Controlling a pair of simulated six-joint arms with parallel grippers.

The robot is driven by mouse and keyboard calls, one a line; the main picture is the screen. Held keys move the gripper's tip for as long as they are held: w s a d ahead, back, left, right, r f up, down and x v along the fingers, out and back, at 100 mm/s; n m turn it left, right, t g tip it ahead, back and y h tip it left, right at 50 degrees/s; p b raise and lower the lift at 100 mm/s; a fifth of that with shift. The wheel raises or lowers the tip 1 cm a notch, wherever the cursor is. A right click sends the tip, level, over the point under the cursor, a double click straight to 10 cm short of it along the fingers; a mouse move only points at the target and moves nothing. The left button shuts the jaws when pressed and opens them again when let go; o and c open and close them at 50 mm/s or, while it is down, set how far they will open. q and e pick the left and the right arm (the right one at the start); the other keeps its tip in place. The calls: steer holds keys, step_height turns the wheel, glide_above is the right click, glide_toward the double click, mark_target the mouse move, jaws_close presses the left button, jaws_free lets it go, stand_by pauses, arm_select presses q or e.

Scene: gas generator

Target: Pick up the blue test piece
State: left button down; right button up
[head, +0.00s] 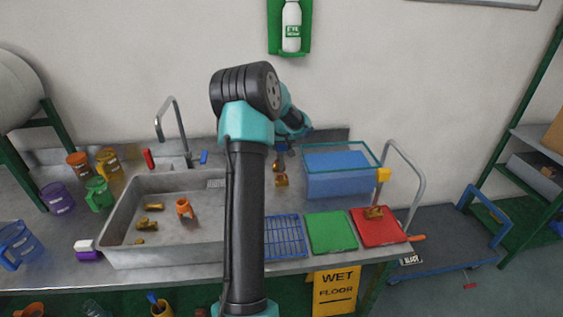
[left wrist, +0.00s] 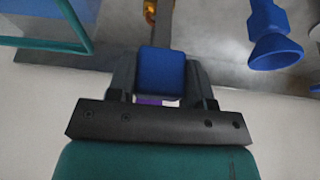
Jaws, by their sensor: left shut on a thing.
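The blue test piece (left wrist: 160,73) is a rounded blue block held between the two dark fingers of my left gripper (left wrist: 162,88) in the left wrist view. The gripper is shut on it. In the head view my left arm reaches up the middle, and its gripper (head: 281,146) is small and partly hidden, at the back of the counter left of the blue water tank (head: 345,178). I cannot tell from these views whether the piece touches the counter. My right gripper is not in view.
Brass pieces (head: 281,176) lie just in front of the left gripper. A grey sink (head: 118,222) holds brass pieces and an orange cup. A blue rack (head: 284,236), green tray (head: 331,232) and red tray (head: 386,229) line the front. A blue funnel-shaped thing (left wrist: 273,38) is near the gripper.

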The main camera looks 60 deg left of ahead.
arm_select(q)
steer(key=shift+r, duration=0.1)
steer(key=shift+r, duration=1.7)
steer(key=s+d, duration=0.3)
steer(key=d, duration=0.4)
steer(key=s+d+r, duration=0.1)
steer(key=s+d, duration=0.3)
steer(key=d, duration=0.3)
steer(key=shift+d+r, duration=0.15)
steer(key=shift+r, duration=0.05)
steer(key=shift+s, duration=0.1)
